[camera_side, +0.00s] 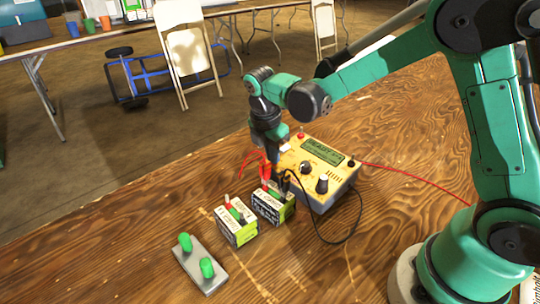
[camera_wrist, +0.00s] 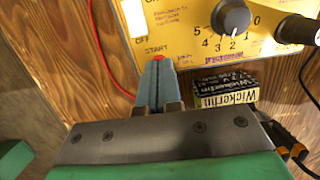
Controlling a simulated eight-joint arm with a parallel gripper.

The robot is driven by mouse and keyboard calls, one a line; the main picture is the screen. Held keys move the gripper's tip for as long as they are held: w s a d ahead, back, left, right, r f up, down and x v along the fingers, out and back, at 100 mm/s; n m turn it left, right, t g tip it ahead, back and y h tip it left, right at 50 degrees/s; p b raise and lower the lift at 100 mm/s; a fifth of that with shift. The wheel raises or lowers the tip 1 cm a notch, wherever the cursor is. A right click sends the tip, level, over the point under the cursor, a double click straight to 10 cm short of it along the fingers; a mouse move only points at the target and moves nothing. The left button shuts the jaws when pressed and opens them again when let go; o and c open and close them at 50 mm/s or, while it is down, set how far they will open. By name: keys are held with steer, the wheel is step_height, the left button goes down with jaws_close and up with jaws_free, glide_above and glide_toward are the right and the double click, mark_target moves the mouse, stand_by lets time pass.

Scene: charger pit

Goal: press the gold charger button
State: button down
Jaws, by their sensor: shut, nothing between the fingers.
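The gold charger (camera_side: 325,192) stands on the wooden table in the side view, with a lit display, knobs and a red cable. It also fills the top of the wrist view (camera_wrist: 185,45). A red button (camera_wrist: 158,57) sits below the word START on its face. My gripper (camera_wrist: 157,63) is shut and empty, its fingertips right at the red button and partly covering it. I cannot tell whether they touch it. In the side view my gripper (camera_side: 277,166) points down at the charger's near left edge, and the button is hidden there.
Two batteries (camera_side: 236,224) (camera_side: 273,205) stand in front of the charger; red and black clips are at the nearer-to-charger one. A black cable (camera_side: 352,232) loops at right. A grey plate (camera_side: 207,275) with two green knobs lies in front. The table's left is clear.

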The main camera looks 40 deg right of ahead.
steer(key=shift+f, duration=0.1)
steer(key=shift+w+d+f, duration=0.1)
steer(key=shift+d+f, duration=0.1)
steer(key=shift+f, duration=0.55)
step_height(320, 180, up, 9)
steer(key=a, duration=0.1)
steer(key=shift+a, duration=0.4)
